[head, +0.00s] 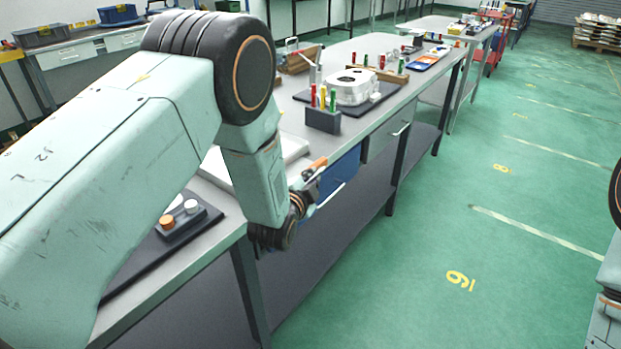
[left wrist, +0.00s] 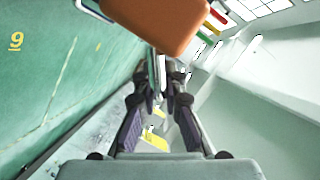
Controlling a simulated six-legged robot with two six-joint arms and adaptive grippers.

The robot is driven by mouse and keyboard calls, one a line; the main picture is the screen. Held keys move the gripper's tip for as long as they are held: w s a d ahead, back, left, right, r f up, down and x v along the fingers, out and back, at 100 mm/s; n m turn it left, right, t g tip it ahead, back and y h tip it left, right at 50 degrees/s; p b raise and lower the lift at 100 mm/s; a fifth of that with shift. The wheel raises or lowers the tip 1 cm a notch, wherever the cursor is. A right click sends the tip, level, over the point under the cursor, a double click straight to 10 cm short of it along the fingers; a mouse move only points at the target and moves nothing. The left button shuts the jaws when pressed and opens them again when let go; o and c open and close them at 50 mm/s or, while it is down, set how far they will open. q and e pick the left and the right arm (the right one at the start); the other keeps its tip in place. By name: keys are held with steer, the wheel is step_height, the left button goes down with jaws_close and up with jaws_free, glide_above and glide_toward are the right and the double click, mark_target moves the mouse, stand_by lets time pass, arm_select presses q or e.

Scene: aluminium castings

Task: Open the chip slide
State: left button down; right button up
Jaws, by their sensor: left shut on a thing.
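My left gripper (head: 308,188) is at the front edge of the near bench. An orange block (head: 318,163) sits just above and right of it, and a thin pale bar runs between them. Under the bench top is a blue box-like unit (head: 342,174) with a silver bar along its front. In the left wrist view the orange block (left wrist: 170,22) looms large at the top. My fingers (left wrist: 159,92) are closed together below it on a thin metal part. I cannot tell exactly how this part joins the blue unit. My right gripper is not in view.
On the bench stand a white casting (head: 352,87) on a dark mat, a dark block (head: 323,121) with coloured handles, and a tray with an orange and a white cap (head: 167,222). A grey drawer (head: 388,139) is beyond the blue unit. Open green floor (head: 520,230) lies right.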

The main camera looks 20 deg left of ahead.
arm_select(q)
steer(key=shift+d+r, duration=0.2)
steer(key=shift+d, duration=0.1)
steer(key=shift+a, duration=0.15)
steer(key=c, duration=1.8)
jaws_free()
steer(key=shift+c, duration=0.2)
steer(key=o, duration=0.4)
steer(key=shift+f, duration=0.15)
steer(key=shift+s, duration=0.15)
steer(key=v, duration=1.1)
steer(key=shift+s+a, duration=0.15)
steer(key=shift+s, duration=0.2)
